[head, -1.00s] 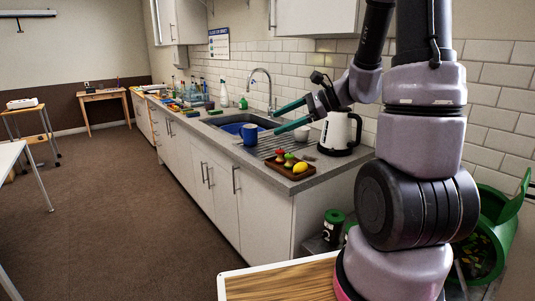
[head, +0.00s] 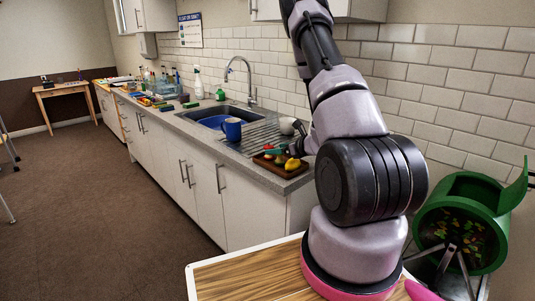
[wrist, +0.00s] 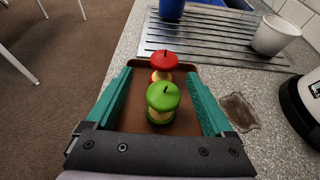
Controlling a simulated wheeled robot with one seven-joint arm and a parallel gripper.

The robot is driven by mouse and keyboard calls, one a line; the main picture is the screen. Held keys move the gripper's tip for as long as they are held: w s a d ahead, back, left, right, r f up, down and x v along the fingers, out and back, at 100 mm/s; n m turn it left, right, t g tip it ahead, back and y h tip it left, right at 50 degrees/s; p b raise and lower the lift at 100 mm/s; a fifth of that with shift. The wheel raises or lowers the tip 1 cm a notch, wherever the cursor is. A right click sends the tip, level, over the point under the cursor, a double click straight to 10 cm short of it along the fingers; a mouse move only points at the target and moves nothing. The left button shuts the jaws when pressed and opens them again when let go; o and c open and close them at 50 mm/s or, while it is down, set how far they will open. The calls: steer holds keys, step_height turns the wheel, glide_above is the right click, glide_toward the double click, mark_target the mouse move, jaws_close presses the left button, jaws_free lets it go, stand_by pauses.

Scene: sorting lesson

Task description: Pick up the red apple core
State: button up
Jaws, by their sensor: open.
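The red apple core (wrist: 163,62) stands upright on a brown tray (wrist: 187,69), just beyond a green apple core (wrist: 162,103) in the wrist view. My gripper (wrist: 158,80) is open, with its teal fingers on either side of the two cores. The fingers point toward the far end of the tray, and no contact with the red core shows. In the head view my gripper (head: 275,151) is low over the tray (head: 277,169) at the counter's end, and it partly hides the cores.
A blue mug (head: 232,129) and a white cup (wrist: 275,35) stand on the ribbed drainer beside the tray. A kettle (wrist: 303,100) stands close on the right. A dark flat patch (wrist: 238,111) lies on the counter. The green bin (head: 473,222) is at the right.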

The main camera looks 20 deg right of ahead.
mark_target(270, 146)
steer(key=shift+w+r+x, duration=0.15)
steer(key=shift+r+x, duration=0.05)
steer(key=shift+x, duration=1.35)
steer(key=shift+w+r+x, duration=0.1)
steer(key=shift+r+x, duration=0.1)
steer(key=shift+x, duration=1.3)
steer(key=shift+d, duration=0.2)
jaws_close()
steer(key=shift+r, duration=0.15)
